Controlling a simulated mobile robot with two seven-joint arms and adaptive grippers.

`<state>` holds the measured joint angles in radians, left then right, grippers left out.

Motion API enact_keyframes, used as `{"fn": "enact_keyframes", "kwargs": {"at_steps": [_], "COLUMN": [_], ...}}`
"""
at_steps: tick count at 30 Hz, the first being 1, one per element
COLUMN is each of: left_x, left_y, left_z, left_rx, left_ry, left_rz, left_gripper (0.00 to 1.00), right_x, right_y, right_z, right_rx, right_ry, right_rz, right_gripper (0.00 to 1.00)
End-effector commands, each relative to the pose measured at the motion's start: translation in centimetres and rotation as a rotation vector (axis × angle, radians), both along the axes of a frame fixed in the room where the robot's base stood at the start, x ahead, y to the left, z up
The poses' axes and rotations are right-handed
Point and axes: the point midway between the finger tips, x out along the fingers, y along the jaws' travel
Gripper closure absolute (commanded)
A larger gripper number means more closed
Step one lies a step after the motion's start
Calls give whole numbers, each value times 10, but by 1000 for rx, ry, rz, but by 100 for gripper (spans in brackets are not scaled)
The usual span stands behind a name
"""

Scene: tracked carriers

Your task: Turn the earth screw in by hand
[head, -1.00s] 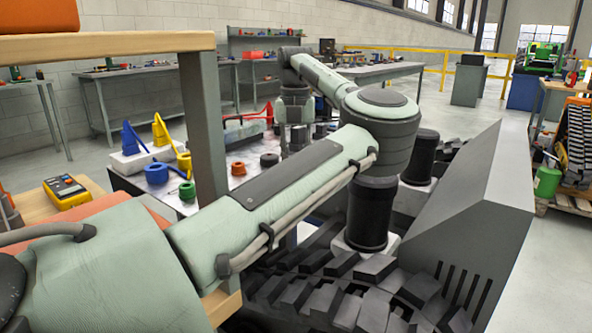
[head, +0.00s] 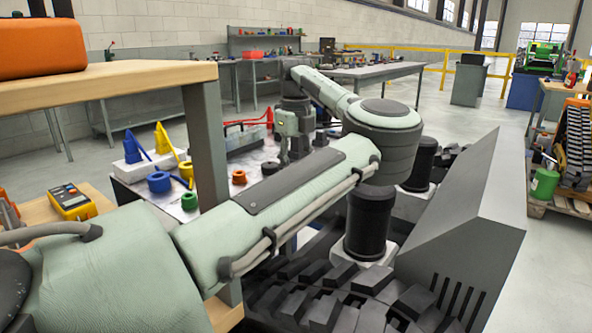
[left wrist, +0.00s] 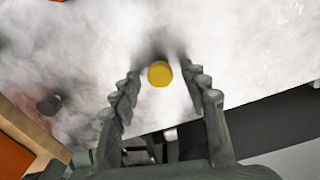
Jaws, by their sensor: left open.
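A small round yellow knob (left wrist: 159,73) sits on a whitish, smudged surface (left wrist: 235,55) in the left wrist view. I cannot tell for sure that it is the earth screw. My left gripper (left wrist: 158,90) is open and empty, its two ridged fingers on either side of the knob, with gaps visible on both sides. My right gripper is not in view.
Blue (head: 159,182), green (head: 189,201) and orange-red (head: 239,177) rings stand on the bench. A yellow meter (head: 72,202) and an orange case (head: 40,48) are at left. Dark tracks (head: 320,300) and a grey sloped hull (head: 465,215) lie at right. A dark cylinder (left wrist: 49,104) is left of the gripper.

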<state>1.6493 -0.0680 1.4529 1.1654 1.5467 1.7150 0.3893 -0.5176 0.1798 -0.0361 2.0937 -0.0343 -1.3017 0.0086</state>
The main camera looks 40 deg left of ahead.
Motion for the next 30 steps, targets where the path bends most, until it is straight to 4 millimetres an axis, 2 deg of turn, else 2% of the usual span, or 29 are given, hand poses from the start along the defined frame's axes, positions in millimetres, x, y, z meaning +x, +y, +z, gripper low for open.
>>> {"fn": "enact_keyframes", "kwargs": {"at_steps": [5, 12, 15, 20, 22, 30], "left_x": [0, 0, 0, 0, 0, 0], "left_y": [0, 0, 0, 0, 0, 0], "left_z": [1, 1, 0, -1, 0, 0], "left_rx": [0, -1, -1, -1, -1, 0], "left_ry": [0, 0, 0, 0, 0, -1], "left_rz": [141, 664, 833, 953, 1061, 1640], "left_gripper": [55, 55, 55, 55, 55, 55], "right_x": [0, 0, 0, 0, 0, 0], "right_y": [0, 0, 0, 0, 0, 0], "right_z": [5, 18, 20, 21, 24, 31], "right_rx": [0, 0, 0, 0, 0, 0], "right_ry": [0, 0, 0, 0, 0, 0], "right_rz": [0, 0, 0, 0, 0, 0], "right_gripper": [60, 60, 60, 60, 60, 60]}}
